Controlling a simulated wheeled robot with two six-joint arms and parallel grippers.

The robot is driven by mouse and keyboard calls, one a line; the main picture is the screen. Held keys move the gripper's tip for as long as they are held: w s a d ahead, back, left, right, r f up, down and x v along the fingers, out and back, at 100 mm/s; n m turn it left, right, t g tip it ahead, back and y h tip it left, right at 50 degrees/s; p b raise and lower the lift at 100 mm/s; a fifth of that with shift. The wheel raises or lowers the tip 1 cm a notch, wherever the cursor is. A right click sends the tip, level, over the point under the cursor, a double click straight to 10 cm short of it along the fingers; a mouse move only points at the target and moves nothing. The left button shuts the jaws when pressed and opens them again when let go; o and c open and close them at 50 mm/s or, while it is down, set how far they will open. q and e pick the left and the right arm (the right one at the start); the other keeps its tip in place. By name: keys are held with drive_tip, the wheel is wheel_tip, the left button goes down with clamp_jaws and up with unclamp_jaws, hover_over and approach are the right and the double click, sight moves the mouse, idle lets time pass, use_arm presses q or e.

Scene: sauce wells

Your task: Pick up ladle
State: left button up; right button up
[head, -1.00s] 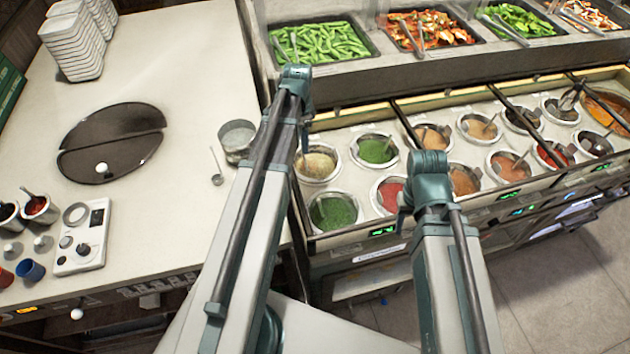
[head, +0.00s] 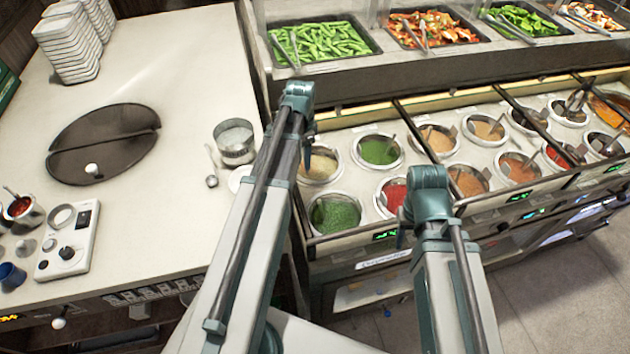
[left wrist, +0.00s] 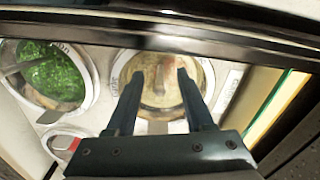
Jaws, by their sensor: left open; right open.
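A small ladle (head: 211,181) lies on the pale counter at left, beside a steel pot. Other ladle handles stick out of several sauce wells, such as the one in the upper green well (head: 388,147). My left gripper (head: 307,155) hangs over the tan sauce well (head: 322,172), which my arm partly hides. In the left wrist view its open fingers (left wrist: 158,72) are over a tan well (left wrist: 150,112), with a brownish streak between them; I cannot tell if this is a handle. My right gripper (head: 402,238) is near the front edge of the wells, its fingers mostly hidden.
The steel pot (head: 234,141) and a white plate (head: 240,179) are on the counter left of my left arm. Dark bars (head: 415,130) cross the well unit. Food trays (head: 320,42) stand behind.

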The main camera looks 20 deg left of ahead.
use_arm(q)
clamp_jaws()
drive_tip(key=shift+r, duration=0.2)
idle(0.3)
wheel_tip(320, 180, up, 10)
drive_tip(key=p, duration=1)
drive_tip(key=shift+f, duration=0.1)
